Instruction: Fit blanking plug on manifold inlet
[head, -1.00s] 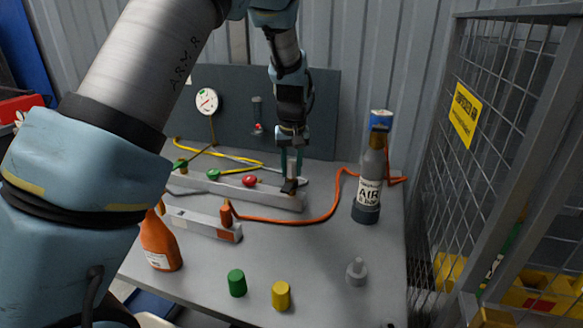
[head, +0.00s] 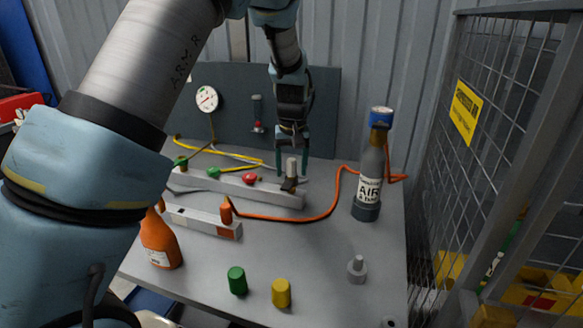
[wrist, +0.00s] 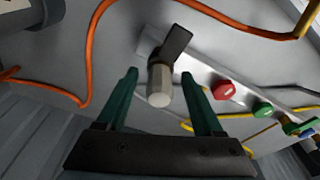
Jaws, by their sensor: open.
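The manifold (head: 232,186) is a pale grey bar with coloured knobs along its top. A pale, faceted plug (head: 291,167) stands at its right end, beside a black lever (head: 288,186). In the wrist view the plug (wrist: 160,85) appears end-on, with the lever (wrist: 176,43) behind it. My gripper (head: 292,172) is open, its green fingers on either side of the plug with gaps visible. The wrist view also shows my gripper (wrist: 159,76) with nothing clamped. The inlet itself is hidden by the plug, so I cannot tell how deep it sits.
Green (head: 237,281) and yellow (head: 281,293) caps, a grey stepped fitting (head: 357,268) and an orange bottle (head: 159,241) stand nearer. A mesh cage (head: 440,170) borders the right side.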

